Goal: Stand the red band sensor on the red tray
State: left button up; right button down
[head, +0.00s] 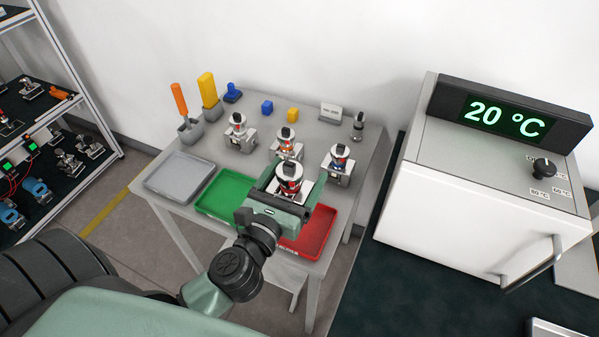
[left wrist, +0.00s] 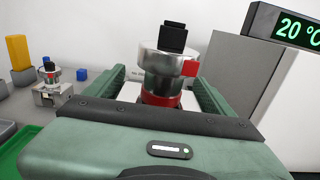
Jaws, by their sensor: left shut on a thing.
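The red band sensor (head: 290,187), a silver cylinder with a black top and a red band, is upright between the fingers of my left gripper (head: 287,179). The gripper is shut on it; the sensor also shows in the left wrist view (left wrist: 164,72), with a red tab on its side. Its lower part is hidden by the gripper body. In the head view it appears over the area between the green tray and the red tray (head: 326,222). The red tray looks empty where visible; my gripper covers its left part. My right gripper is not in view.
The green tray (head: 216,196) and grey tray (head: 178,173) lie to the left. A white oven (head: 470,200) reading 20 °C stands right of the table.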

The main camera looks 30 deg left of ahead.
pick_arm(q)
jog(key=shift+d+f+b, duration=0.1)
jog(key=shift+f+b, duration=2.95)
jog(key=shift+f, duration=3.45)
